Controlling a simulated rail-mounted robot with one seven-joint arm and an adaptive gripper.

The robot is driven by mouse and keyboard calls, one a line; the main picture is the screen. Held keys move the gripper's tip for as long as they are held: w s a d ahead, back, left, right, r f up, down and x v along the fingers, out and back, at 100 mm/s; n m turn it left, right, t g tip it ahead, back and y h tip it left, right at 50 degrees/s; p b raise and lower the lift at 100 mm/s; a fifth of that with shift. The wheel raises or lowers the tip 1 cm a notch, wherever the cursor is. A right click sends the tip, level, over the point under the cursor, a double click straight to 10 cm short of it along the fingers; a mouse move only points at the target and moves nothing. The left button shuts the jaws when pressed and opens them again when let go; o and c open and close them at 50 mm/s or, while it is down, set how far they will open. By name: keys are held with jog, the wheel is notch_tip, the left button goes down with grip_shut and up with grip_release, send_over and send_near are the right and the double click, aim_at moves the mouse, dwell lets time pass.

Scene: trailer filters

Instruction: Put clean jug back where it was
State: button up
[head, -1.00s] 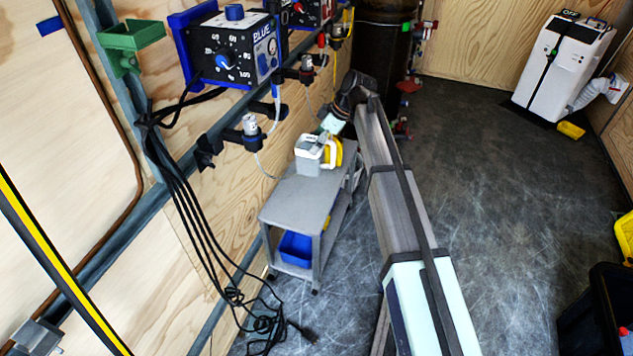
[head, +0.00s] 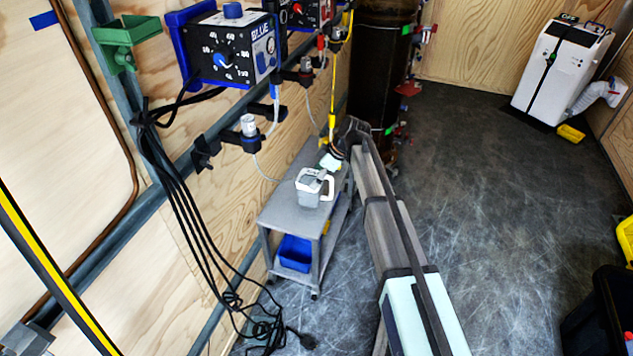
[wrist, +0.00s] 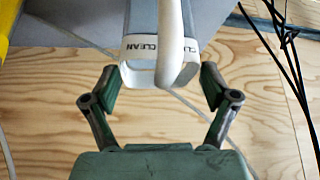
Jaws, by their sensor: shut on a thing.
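The white and grey jug (head: 309,190) shows over the grey cart (head: 284,208) in the head view; I cannot tell whether it touches the top. In the wrist view the jug (wrist: 140,30) fills the top middle, with a CLEAN label band and its white handle towards me. My gripper (wrist: 160,85) has its fingers on either side of the jug and is shut on it. In the head view my gripper (head: 330,161) is just behind the jug, with the fingertips mostly hidden.
A blue bin (head: 295,252) sits on the cart's lower shelf. The plywood wall with a blue control box (head: 232,48) and bottle holders (head: 249,130) runs along the left. Black cables (head: 190,215) hang in front of it.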

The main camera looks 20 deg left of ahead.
jog(key=shift+f, duration=1.2)
jog(key=o, duration=1.6)
